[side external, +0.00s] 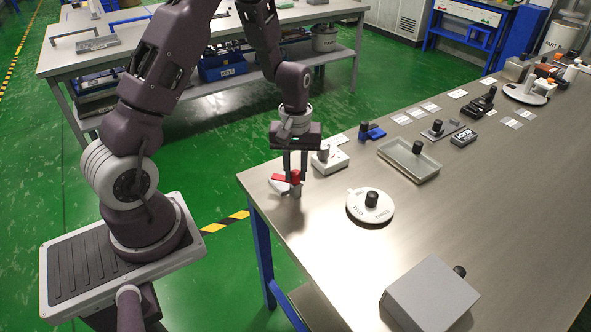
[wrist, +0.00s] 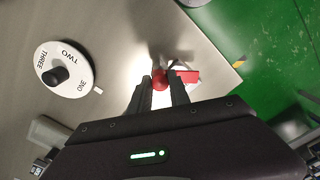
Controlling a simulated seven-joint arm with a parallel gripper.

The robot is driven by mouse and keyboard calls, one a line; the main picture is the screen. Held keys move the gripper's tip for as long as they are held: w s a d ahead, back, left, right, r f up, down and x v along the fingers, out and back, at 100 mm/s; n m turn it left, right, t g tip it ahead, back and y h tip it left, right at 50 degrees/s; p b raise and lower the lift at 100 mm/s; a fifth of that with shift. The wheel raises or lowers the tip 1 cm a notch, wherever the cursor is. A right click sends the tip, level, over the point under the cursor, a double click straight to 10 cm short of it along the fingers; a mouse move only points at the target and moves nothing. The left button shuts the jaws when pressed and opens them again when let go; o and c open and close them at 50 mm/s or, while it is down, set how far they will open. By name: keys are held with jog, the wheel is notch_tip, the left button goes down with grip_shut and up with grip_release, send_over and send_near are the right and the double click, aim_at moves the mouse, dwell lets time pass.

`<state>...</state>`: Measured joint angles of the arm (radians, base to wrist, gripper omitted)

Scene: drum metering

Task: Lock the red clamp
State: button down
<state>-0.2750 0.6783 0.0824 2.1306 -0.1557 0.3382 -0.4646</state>
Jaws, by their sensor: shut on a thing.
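The red clamp (side external: 294,178) stands near the table's left corner, with a red round knob and a red part beside it on a pale base. In the wrist view, the red knob (wrist: 160,79) sits between the fingertips, and the red part (wrist: 188,77) lies just to its right. My gripper (side external: 294,172) points down over the clamp. Its two fingers are shut on the red knob, which also shows between the fingers of my gripper (wrist: 160,88) in the wrist view. The fingers hide part of the clamp, so I cannot tell whether it is locked.
A white dial (side external: 370,206) marked with number words and a black knob stands to the right. A grey box (side external: 430,294) is at the front. A white block (side external: 330,160), a blue piece (side external: 372,132) and a grey tray (side external: 409,158) stand behind. The table's edge is close to the clamp.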

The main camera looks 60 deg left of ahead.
aim_at(295, 172)
jog(key=m, duration=0.4)
jog(key=shift+m, duration=2.1)
jog(key=c, duration=1.2)
grip_release()
notch_tip(295, 172, up, 7)
jog(key=shift+r, duration=0.1)
